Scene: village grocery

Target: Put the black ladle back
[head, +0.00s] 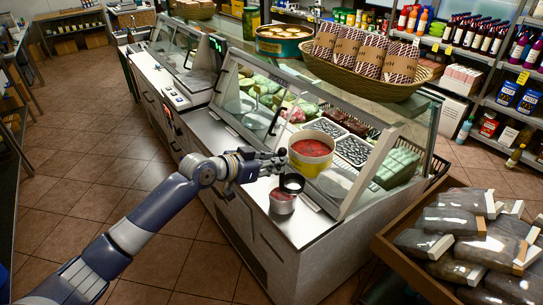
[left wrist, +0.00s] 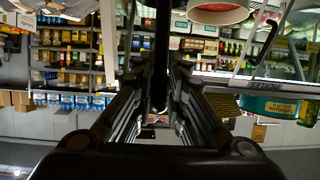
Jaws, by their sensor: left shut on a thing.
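My left gripper (head: 279,160) is above the glass counter's front ledge, shut on the black ladle (head: 292,183). The ladle's dark round bowl hangs below the fingers, over or just in front of a small metal pot (head: 283,204) with reddish contents. I cannot tell whether the bowl touches the pot. In the left wrist view, the ladle's thin dark handle (left wrist: 161,55) stands between the fingers (left wrist: 160,105). A yellow tub (head: 312,158) with red contents and a pale rim is just right of the gripper. My right gripper is not in view.
The glass display case holds white trays of food behind the tub. A wicker basket (head: 425,80) of packets and a round tin (head: 283,46) stand on top. A wooden crate (head: 397,262) of dark packages is at the right. The tiled floor at left is clear.

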